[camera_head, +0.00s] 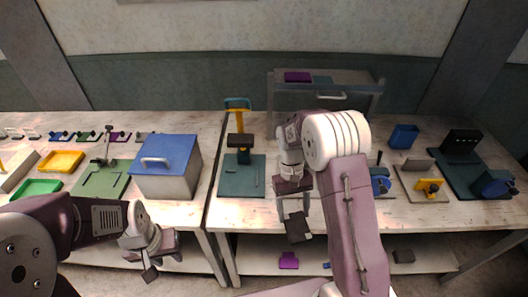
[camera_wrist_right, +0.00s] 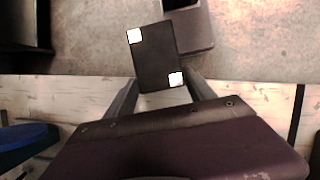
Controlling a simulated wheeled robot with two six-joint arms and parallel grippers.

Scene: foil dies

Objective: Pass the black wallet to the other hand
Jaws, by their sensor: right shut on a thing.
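The black wallet (camera_head: 298,228) hangs in my right gripper (camera_head: 293,205), in front of the right table's near edge in the head view. In the right wrist view the wallet (camera_wrist_right: 153,60) is a flat dark rectangle with two white squares at opposite corners. The right gripper's fingers (camera_wrist_right: 162,100) are shut on its near end, and its far part sticks out free. My left gripper (camera_head: 149,268) is at the lower left of the head view, in front of the left table, apart from the wallet. Its fingers are small and dark, and I cannot tell their opening.
A blue-lidded box (camera_head: 166,155) stands on the left table near a green stand (camera_head: 100,180) and coloured trays. The right table bears a yellow-and-green press (camera_head: 240,165), a blue bin (camera_head: 403,136) and dark green equipment (camera_head: 462,170). A purple item (camera_head: 289,260) lies on the lower shelf.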

